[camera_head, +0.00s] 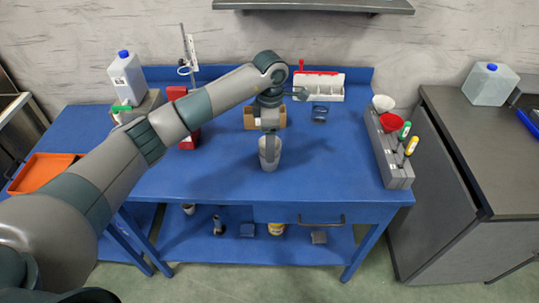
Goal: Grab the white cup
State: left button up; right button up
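A white cup (271,163), greyish in this light, stands upright on the blue table (230,184) near its middle. My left arm reaches in from the left, and its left gripper (269,147) points straight down at the cup. The fingers overlap the cup's upper part in the picture. The cup's rim is partly hidden by them, so I cannot tell whether they touch it or are shut on it. My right gripper is not in view.
Behind the gripper are a brown box (249,118) and a white bin (326,87). A grey rack (390,162) with a red funnel (391,122) stands at the right edge. An orange tray (42,171) lies at left. The table's front middle is clear.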

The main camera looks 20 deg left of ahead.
pick_arm(q)
jog(key=shift+f, duration=0.7)
jog(key=shift+s+f+p, duration=0.25)
jog(key=shift+f+p, duration=0.65)
jog(key=shift+p, duration=0.25)
notch_tip(320, 180, down, 2)
jog(key=shift+s+f+p, duration=0.1)
jog(key=shift+p, duration=0.4)
jog(key=shift+f, duration=0.6)
jog(key=shift+c, duration=0.6)
jog(key=c, duration=1)
